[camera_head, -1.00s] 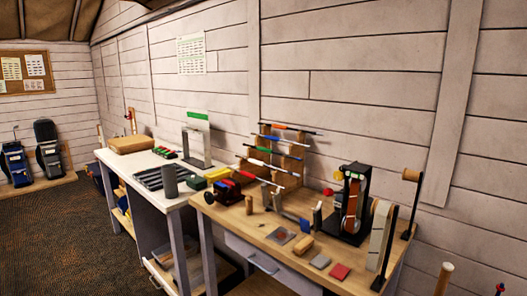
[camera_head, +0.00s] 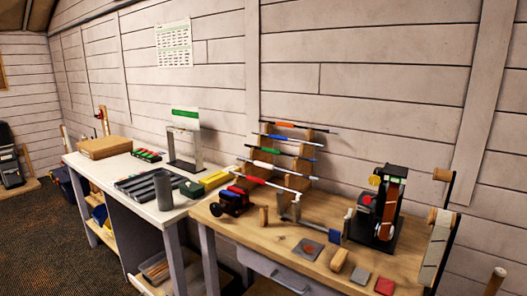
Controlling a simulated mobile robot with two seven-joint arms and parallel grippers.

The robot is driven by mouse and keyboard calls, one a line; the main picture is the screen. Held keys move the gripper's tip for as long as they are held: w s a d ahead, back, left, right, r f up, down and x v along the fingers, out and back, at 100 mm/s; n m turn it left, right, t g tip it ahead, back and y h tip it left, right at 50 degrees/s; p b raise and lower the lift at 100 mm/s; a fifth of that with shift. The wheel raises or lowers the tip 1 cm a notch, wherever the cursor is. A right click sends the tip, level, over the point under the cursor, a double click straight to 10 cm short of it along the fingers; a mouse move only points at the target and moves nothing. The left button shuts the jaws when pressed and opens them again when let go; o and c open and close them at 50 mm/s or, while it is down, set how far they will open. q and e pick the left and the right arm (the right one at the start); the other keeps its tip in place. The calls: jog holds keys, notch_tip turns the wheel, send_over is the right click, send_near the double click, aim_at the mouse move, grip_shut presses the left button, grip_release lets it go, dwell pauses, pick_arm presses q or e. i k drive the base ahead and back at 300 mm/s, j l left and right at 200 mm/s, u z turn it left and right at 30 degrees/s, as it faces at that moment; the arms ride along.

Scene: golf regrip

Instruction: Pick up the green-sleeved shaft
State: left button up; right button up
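The green-sleeved shaft (camera_head: 269,150) lies about level on a stepped wooden rack (camera_head: 300,172) at the back of the wooden workbench, against the wall. It is the middle one of several shafts on the rack. Shafts with orange (camera_head: 286,125) and blue (camera_head: 277,137) sleeves lie above it. Shafts with white (camera_head: 263,164) and red (camera_head: 247,178) sleeves lie below it. Neither of my grippers is in view.
A black machine with a brown belt (camera_head: 387,205) stands on the workbench (camera_head: 262,228) right of the rack. A vise-like tool (camera_head: 233,203) and small blocks lie in front. A white-topped bench (camera_head: 90,168) adjoins on the left. Carpeted floor (camera_head: 60,245) is open at lower left.

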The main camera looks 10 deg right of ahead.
aim_at(272, 152)
jog(key=i+j, duration=0.2)
jog(key=j, duration=0.15)
jog(key=i+j, duration=0.2)
jog(key=j, duration=0.2)
jog(key=i+j, duration=0.2)
jog(key=j, duration=0.15)
jog(key=i+j, duration=0.2)
jog(key=j, duration=0.2)
jog(key=i+j+z, duration=0.1)
jog(key=j, duration=0.25)
jog(key=i+j, duration=0.45)
jog(key=j, duration=0.35)
